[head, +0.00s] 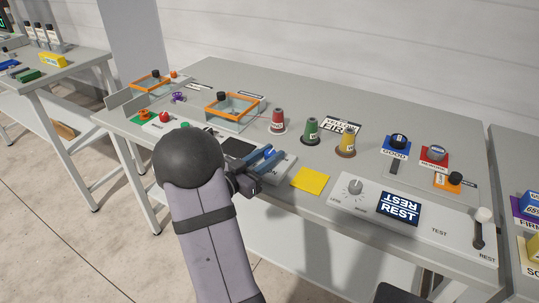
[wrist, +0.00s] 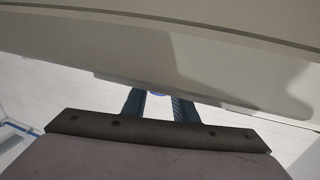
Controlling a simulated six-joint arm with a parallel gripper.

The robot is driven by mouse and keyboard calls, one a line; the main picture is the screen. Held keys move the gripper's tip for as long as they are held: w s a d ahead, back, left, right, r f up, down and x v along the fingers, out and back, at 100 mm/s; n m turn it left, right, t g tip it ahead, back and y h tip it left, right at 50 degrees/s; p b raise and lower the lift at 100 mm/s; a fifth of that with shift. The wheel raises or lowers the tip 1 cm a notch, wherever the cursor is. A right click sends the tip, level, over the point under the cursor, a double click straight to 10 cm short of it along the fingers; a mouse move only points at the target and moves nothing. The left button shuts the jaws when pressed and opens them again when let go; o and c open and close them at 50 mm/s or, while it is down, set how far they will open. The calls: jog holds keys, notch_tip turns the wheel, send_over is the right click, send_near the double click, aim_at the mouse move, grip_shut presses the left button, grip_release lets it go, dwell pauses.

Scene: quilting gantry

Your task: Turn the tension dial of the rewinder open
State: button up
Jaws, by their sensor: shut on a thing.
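The knob's turn position and any pointer are hidden by the fingers. My arm hides part of the unit's left side.
A white console (head: 410,212) with a grey LESS/MORE dial (head: 353,187) and a REST display (head: 398,208) lies to the right. A yellow square (head: 310,181) lies between. An orange-rimmed glass box (head: 234,112) stands behind my gripper.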

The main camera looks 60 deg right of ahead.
jog(key=shift+s+n+t, duration=0.1)
jog(key=shift+n+t, duration=0.3)
jog(key=shift+t, duration=0.2)
jog(key=shift+s+f+n+t+b, duration=0.1)
jog(key=shift+n+t+b, duration=0.2)
jog(key=shift+n+t, duration=1.1)
jog(key=n+t+b, duration=0.1)
jog(key=n+t, duration=0.1)
jog(key=t, duration=0.3)
jog(key=shift+s, duration=0.1)
jog(key=shift+n+t+y+b, duration=0.9)
jog(key=shift+n+t, duration=0.5)
jog(key=shift+t, duration=0.5)
jog(key=shift+n+t+y, duration=0.4)
jog(key=shift+t, duration=0.1)
jog(key=o, duration=1.1)
jog(key=shift+r, duration=0.2)
